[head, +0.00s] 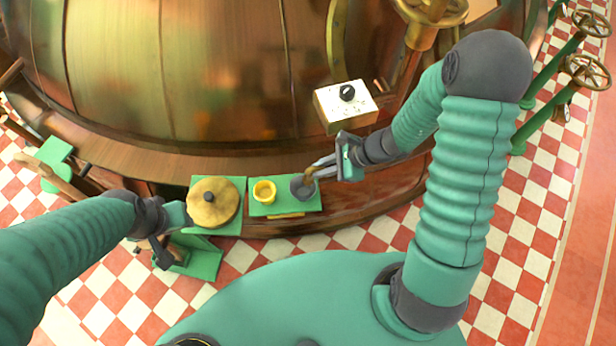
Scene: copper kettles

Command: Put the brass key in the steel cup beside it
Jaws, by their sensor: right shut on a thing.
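My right gripper (316,168) reaches in from the right and is shut on the small brass key (309,173). The key is partly hidden by the fingers. It is at the mouth of the grey steel cup (302,188); I cannot tell whether it touches the cup. The cup stands at the right end of a green board (284,208). My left gripper (157,250) is low at the left, beside the round brass lid, and its fingers are too unclear to tell open from shut.
A yellow cup (264,192) stands left of the steel cup. A round brass lid (213,203) with a dark knob lies on another green board farther left. A white box (346,105) with a black knob is behind my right gripper. The large copper kettle (190,70) fills the back.

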